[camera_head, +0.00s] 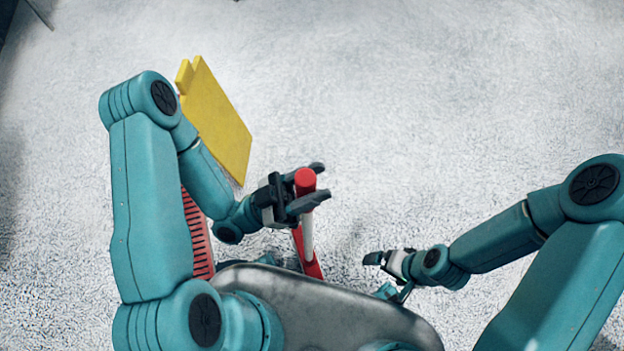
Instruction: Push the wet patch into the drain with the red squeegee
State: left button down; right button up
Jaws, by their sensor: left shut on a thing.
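The red squeegee (305,181) stands with its round handle end up, close in front of my body. My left gripper (312,186) is shut on the handle near its top, one dark finger on each side. Lower red and pale parts of the squeegee show below the gripper and run down behind my grey body. A red slotted grate (197,235), perhaps the drain, lies to the left, partly hidden by my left arm. My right gripper (378,260) is low, right of the squeegee and apart from it; its jaw opening cannot be made out. I cannot make out a wet patch.
A yellow panel (218,120) with a notched top stands behind my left arm, beyond the red grate. The speckled pale floor (420,110) is clear ahead and to the right. A thin dark object (40,14) shows at the top left corner.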

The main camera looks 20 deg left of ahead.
pick_arm(q)
jog(key=shift+f+b, duration=0.45)
